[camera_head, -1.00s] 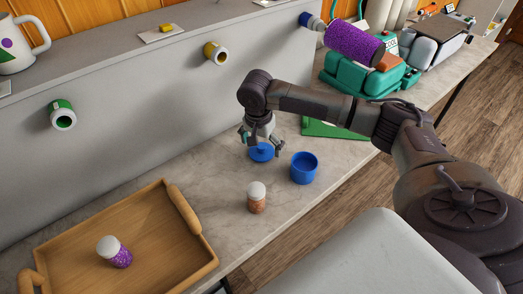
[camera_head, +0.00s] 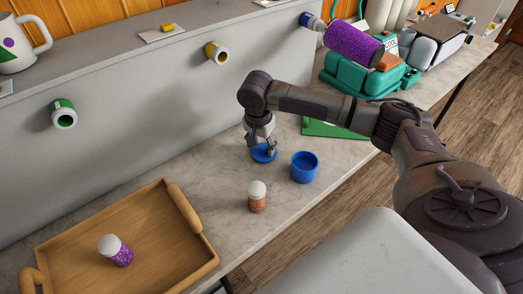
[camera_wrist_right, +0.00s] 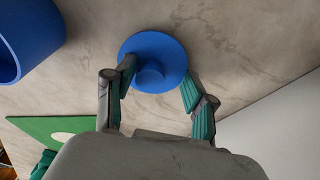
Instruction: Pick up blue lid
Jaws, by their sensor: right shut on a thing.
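The blue lid (camera_head: 258,157) lies flat on the marble counter, with its round knob facing up. In the right wrist view the lid (camera_wrist_right: 155,45) is between my two teal fingers. My right gripper (camera_head: 265,146) points down over the lid and is shut on it; the fingers partly cover it, and the exact contact is hard to see. The open blue pot (camera_head: 304,168) stands just right of the lid, and part of it shows in the wrist view (camera_wrist_right: 30,35). My left gripper is not in view.
A shaker with a white cap (camera_head: 257,198) stands in front of the lid. A wooden tray (camera_head: 165,195) with a purple shaker (camera_head: 118,252) is at the front left. A green board (camera_head: 325,130) lies behind the pot. A grey wall (camera_head: 140,130) runs along the back.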

